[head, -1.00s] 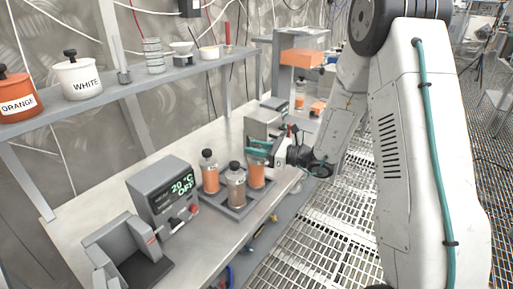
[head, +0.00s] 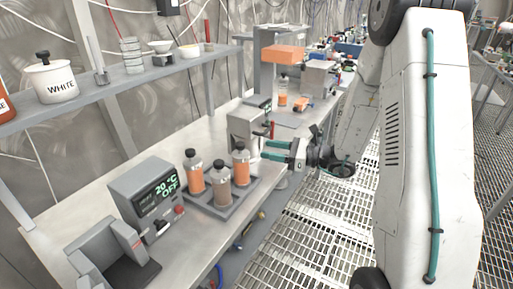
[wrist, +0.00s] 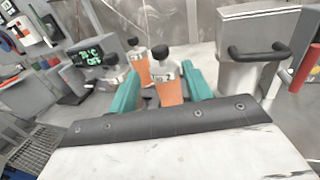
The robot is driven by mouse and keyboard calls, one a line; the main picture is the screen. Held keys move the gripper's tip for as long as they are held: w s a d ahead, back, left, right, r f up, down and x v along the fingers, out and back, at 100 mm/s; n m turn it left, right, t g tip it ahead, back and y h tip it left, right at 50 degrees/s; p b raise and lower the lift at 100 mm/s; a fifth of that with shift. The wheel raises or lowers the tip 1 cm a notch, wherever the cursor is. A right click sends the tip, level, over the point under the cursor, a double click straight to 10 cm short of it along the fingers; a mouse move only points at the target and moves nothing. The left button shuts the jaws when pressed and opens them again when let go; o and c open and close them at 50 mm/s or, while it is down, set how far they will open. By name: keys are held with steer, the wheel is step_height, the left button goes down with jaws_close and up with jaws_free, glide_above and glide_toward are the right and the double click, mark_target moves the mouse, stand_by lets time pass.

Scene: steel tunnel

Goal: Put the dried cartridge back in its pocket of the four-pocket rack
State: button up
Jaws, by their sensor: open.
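The dark grey rack (head: 240,200) stands on the bench with three black-capped cartridges upright in it. One orange cartridge (head: 241,166) is at its far right, another orange cartridge (head: 193,174) is at the left, and a grey-brown cartridge (head: 221,187) is in front. My gripper (head: 267,149) has teal fingers, is open and empty, and sits just right of the far-right cartridge. In the wrist view that orange cartridge (wrist: 168,84) shows upright in line with the gap between the fingers. The pocket floors are hidden.
A grey device (head: 245,130) with a dark handle (wrist: 259,52) is close behind my gripper. Another orange cartridge (head: 283,93) stands farther back. A shelf (head: 130,80) overhangs the bench's wall side.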

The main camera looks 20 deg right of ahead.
steer(key=s+a+r+n+g+h, duration=0.1)
steer(key=s+a+r+n+g, duration=0.45)
steer(key=s+n, duration=0.2)
steer(key=s+a+r+n+g+h, duration=0.1)
steer(key=s+a+r+n+g, duration=0.3)
steer(key=s+a+n+g, duration=0.4)
steer(key=s+d+r+n+t+h, duration=0.1)
steer(key=s+d+n+h, duration=0.3)
steer(key=s, duration=0.4)
steer(key=s+d+r+n+t+h, duration=0.2)
steer(key=s+d+n+h, duration=0.2)
steer(key=s+n+h, duration=0.2)
steer(key=shift+s+d+r+h, duration=0.25)
steer(key=shift+s+d+h, duration=0.05)
steer(key=shift+s+h, duration=0.7)
steer(key=shift+t, duration=0.25)
